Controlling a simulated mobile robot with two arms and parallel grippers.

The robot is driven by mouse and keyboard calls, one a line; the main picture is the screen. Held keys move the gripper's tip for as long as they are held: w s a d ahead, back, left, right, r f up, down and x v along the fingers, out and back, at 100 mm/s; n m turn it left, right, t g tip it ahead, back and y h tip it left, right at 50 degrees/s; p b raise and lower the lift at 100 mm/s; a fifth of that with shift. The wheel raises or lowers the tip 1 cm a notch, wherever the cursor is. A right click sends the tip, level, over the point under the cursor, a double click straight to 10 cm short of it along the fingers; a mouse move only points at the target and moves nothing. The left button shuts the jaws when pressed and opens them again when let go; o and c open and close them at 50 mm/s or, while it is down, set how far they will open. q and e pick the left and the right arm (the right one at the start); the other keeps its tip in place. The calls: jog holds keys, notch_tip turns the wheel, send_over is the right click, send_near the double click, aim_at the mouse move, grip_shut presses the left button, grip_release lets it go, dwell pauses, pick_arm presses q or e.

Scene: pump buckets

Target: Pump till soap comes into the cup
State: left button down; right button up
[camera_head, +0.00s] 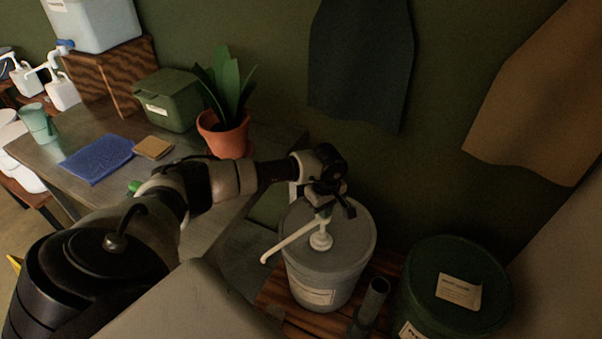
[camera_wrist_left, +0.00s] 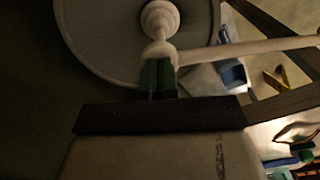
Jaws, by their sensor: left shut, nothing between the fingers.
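A grey bucket (camera_head: 350,255) with a white pump (camera_head: 320,240) in its lid stands below my left gripper. The pump's long spout (camera_head: 287,243) points left and down in the head view. In the wrist view the pump (camera_wrist_left: 160,20) and its spout (camera_wrist_left: 250,48) show close to the fingers. My left gripper (camera_head: 324,212), with green fingertips (camera_wrist_left: 157,78), is shut and empty right over the pump head; I cannot tell whether it touches. A teal cup (camera_head: 38,122) stands on the table at the far left. No cup shows clearly under the spout. My right gripper is out of view.
A dark green lidded bucket (camera_head: 455,300) and a dark upright tube (camera_head: 373,298) stand right of the grey bucket. A potted plant (camera_head: 226,138), green box (camera_head: 168,100), blue cloth (camera_head: 97,160) and sponge (camera_head: 154,147) are on the table. Cloths hang on the wall behind.

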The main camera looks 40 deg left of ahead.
pick_arm(q)
jog(key=shift+f+b, duration=1.35)
jog(key=shift+f, duration=0.35)
jog(key=shift+r, duration=0.1)
jog(key=shift+r+p, duration=1.55)
jog(key=shift+r, duration=1)
jog(key=shift+f, duration=0.1)
